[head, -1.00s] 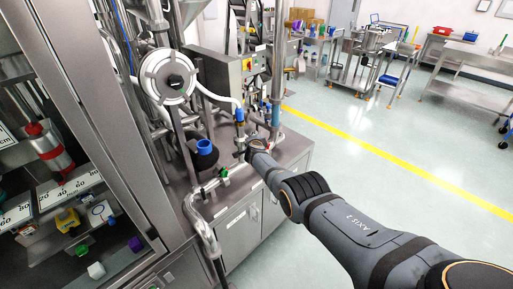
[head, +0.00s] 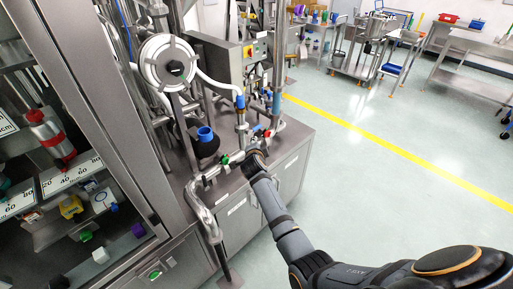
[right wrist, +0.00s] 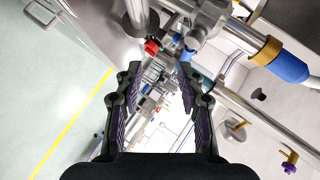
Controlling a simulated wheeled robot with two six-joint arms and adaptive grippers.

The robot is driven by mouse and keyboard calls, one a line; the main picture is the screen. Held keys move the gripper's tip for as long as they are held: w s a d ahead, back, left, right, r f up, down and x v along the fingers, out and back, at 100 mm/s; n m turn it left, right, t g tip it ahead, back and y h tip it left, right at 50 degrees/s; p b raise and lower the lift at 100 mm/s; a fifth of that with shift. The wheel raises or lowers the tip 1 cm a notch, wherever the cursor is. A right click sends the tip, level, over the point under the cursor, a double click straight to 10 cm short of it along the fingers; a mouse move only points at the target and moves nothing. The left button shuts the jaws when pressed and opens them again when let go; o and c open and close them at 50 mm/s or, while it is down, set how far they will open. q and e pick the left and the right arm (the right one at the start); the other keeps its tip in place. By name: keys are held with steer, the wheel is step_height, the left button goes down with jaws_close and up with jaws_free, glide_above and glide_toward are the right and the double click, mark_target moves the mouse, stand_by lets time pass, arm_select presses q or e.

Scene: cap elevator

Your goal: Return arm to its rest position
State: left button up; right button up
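My right arm (head: 285,230) reaches in from the lower right of the head view. Its far end is at the front edge of the steel machine bench (head: 294,134), close to the pipes. My right gripper (right wrist: 160,82) is open in the right wrist view, its two dark ribbed fingers apart. I see nothing held between them. In the head view the fingers are mostly hidden behind the wrist and cannot be made out clearly. My left gripper is not in view.
A bent steel pipe (head: 205,212) with a green-handled valve stands left of the arm. A black vessel with a blue top (head: 205,135) is behind it. A glass-fronted cabinet with a red-banded cylinder (head: 52,140) is at left. Open floor (head: 400,125) lies right.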

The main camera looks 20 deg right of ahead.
steer(key=shift+s+a, duration=0.1)
steer(key=shift+s, duration=0.15)
steer(key=s+f+n+g+y+b, duration=0.1)
steer(key=s+f+n, duration=0.3)
steer(key=s+f, duration=0.6)
steer(key=s+a+f+n+y, duration=0.15)
steer(key=s+f+n, duration=0.4)
steer(key=f, duration=0.75)
steer(key=s+d+f+n+g+y+b, duration=0.15)
steer(key=s+f+n, duration=0.25)
steer(key=s+f, duration=0.6)
steer(key=s+f+n+g, duration=0.1)
steer(key=s+f, duration=0.4)
steer(key=s, duration=0.6)
steer(key=s+d+f+n+g, duration=0.1)
steer(key=s+f+g, duration=0.3)
steer(key=s, duration=0.7)
steer(key=s+d+f+n+g, duration=0.1)
steer(key=s+f+n+g, duration=0.2)
steer(key=s+f, duration=0.4)
steer(key=s, duration=0.4)
steer(key=shift+s+d+f, duration=0.15)
steer(key=shift+f, duration=0.25)
